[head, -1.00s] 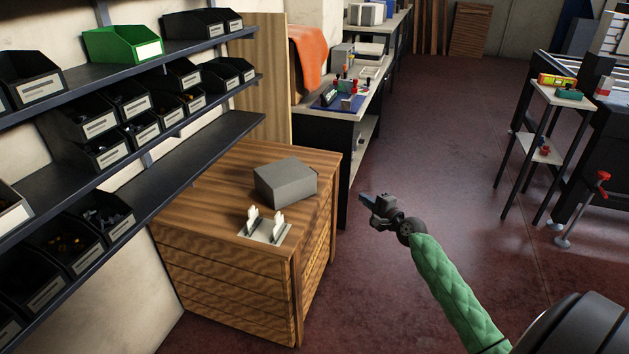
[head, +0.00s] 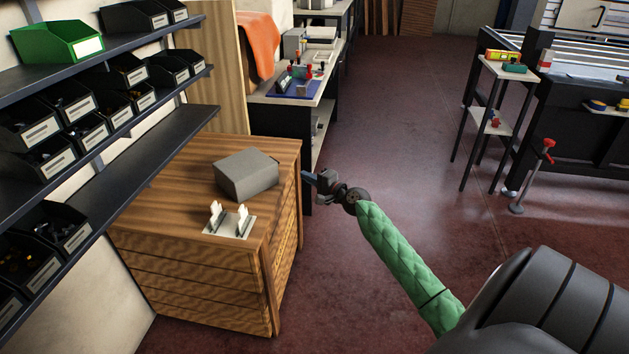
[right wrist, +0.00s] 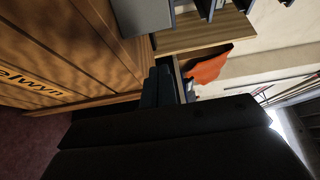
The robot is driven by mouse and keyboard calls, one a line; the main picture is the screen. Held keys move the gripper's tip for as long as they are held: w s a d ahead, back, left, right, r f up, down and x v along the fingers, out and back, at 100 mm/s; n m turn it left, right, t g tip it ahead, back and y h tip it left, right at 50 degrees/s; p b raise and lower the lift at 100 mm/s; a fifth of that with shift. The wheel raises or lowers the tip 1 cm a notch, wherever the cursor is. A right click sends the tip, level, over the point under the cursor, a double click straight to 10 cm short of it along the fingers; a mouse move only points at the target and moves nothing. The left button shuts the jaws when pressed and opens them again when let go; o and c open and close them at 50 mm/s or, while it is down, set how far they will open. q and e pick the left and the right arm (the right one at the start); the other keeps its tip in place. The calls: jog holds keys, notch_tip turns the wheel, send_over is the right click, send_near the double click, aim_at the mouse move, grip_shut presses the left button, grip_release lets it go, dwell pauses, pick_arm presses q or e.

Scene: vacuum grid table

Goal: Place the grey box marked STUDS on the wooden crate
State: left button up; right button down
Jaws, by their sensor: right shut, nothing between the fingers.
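A plain grey box (head: 246,175) rests on top of the wooden crate (head: 180,185), towards its right side. No STUDS marking shows on the faces I see. In the right wrist view the grey box (right wrist: 143,16) is at the top edge, and the crate's side (right wrist: 70,45) with dark lettering fills the left. My right gripper (head: 308,178) is shut and empty, just right of the crate and apart from the box. Its fingers (right wrist: 160,86) also show in the right wrist view. My left gripper is not in view.
A pale plate with two white upright pieces (head: 230,224) sits on the crate in front of the box. Dark shelves with bins (head: 150,150) stand at left. A workbench (head: 285,100) is behind. Open floor (head: 400,130) lies right of the crate.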

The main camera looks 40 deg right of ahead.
aim_at(270, 173)
jog(key=w+a+p, duration=0.1)
jog(key=w+a, duration=0.3)
jog(key=w, duration=0.2)
jog(key=shift+w, duration=0.35)
jog(key=shift+a, duration=0.1)
jog(key=w+a, duration=0.1)
jog(key=w+a+p, duration=0.1)
jog(key=a, duration=0.1)
jog(key=w+a, duration=0.1)
jog(key=shift+a+p, duration=0.3)
